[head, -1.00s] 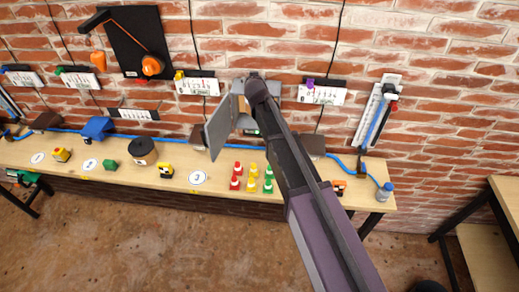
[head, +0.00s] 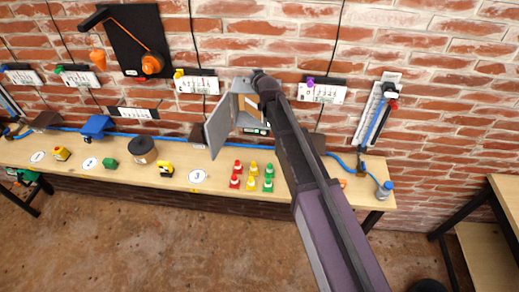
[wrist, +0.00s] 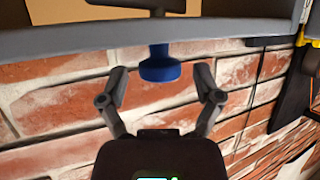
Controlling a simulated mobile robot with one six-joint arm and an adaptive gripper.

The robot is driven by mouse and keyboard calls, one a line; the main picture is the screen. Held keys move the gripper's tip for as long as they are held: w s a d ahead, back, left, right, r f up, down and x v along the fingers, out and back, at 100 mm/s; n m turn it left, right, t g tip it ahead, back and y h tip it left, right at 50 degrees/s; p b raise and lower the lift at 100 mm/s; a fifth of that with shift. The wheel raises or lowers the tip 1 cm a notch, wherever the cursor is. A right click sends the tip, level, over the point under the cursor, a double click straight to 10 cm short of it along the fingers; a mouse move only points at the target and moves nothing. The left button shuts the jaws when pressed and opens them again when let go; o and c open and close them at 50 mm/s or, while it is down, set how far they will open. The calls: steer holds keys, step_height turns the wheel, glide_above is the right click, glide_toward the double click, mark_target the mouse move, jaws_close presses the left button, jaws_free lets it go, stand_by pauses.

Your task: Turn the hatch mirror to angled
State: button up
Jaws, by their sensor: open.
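The grey hatch box (head: 243,108) is on the brick wall in the head view, its door (head: 218,127) swung open to the left. A tan panel shows inside it; I cannot make out the mirror or its angle. My gripper (wrist: 160,76) is open in the wrist view, with one finger on each side of a blue knob (wrist: 160,64). The knob is below a grey edge (wrist: 150,37) and a dark part above it. The knob is between or just beyond the fingertips, with gaps at both sides. In the head view, my arm hides the fingers and the box's right side.
A long wooden bench (head: 225,186) runs below, holding several red, yellow and green cones and small blocks. White scale panels (head: 322,93) hang on the wall on both sides of the box. A tilted gauge with a blue hose (head: 376,115) is farther right. Bare floor lies in front.

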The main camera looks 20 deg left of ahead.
steer(key=shift+w+n+g+y, duration=0.1)
steer(key=shift+n+g+y, duration=1.4)
steer(key=shift+n, duration=0.3)
steer(key=shift+w+n+g+y, duration=0.1)
steer(key=shift+n+g+y, duration=0.2)
steer(key=shift+n+g, duration=0.1)
steer(key=p+v, duration=0.5)
steer(key=v, duration=0.9)
steer(key=s+a+f+n+t+h+b, duration=0.1)
steer(key=s+a+f+h+b, duration=0.1)
steer(key=f+h+b, duration=0.5)
steer(key=s+a+f+n+t+h+b, duration=0.2)
steer(key=f+h+b, duration=0.6)
steer(key=f+b, duration=1.2)
step_height(320, 180, down, 4)
steer(key=shift+s+a+r+n, duration=0.15)
steer(key=shift+s+n, duration=0.15)
steer(key=shift+s, duration=0.35)
steer(key=shift+h, duration=0.3)
